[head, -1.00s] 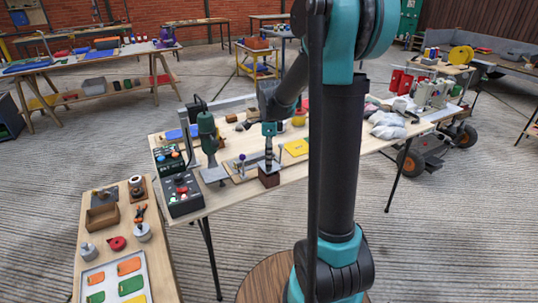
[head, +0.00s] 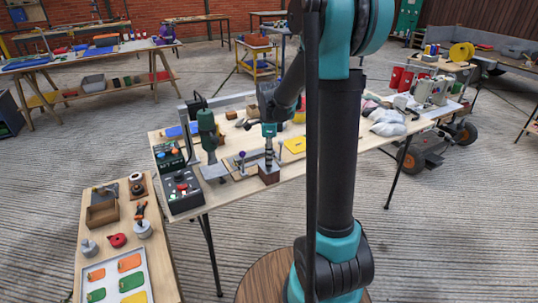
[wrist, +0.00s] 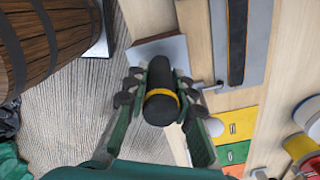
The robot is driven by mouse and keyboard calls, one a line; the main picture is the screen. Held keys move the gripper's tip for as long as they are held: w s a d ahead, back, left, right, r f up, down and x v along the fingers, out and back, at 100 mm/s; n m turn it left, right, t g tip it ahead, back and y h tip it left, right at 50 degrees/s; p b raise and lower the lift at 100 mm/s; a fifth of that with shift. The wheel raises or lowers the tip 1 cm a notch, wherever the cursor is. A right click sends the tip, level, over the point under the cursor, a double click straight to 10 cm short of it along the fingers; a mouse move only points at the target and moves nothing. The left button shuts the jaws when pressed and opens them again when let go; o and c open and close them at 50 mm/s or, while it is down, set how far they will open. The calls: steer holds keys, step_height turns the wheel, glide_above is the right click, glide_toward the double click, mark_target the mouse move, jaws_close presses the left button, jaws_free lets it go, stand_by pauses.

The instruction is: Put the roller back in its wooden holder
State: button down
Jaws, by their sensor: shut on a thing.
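My gripper (wrist: 157,104) is shut on the roller, a black cylinder with a yellow band (wrist: 160,105) in the wrist view. In the head view my gripper (head: 268,132) is above the workbench, with the dark, upright roller (head: 268,152) below it. A small brown block (head: 268,174), which looks like the wooden holder, stands at the bench's front edge directly under the roller. I cannot tell how far the roller is inside it.
A green drill press (head: 207,130) and a control box with buttons (head: 182,190) stand to the left. A yellow card (head: 295,145) and white bags (head: 388,122) lie to the right. A lower side table (head: 110,275) at front left holds a tray and tools.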

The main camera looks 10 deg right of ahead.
steer(key=c, duration=1.2)
jaws_free()
steer(key=shift+o, duration=0.5)
steer(key=o, duration=0.5)
steer(key=shift+o, duration=0.2)
steer(key=shift+r, duration=4)
steer(key=shift+s, duration=0.1)
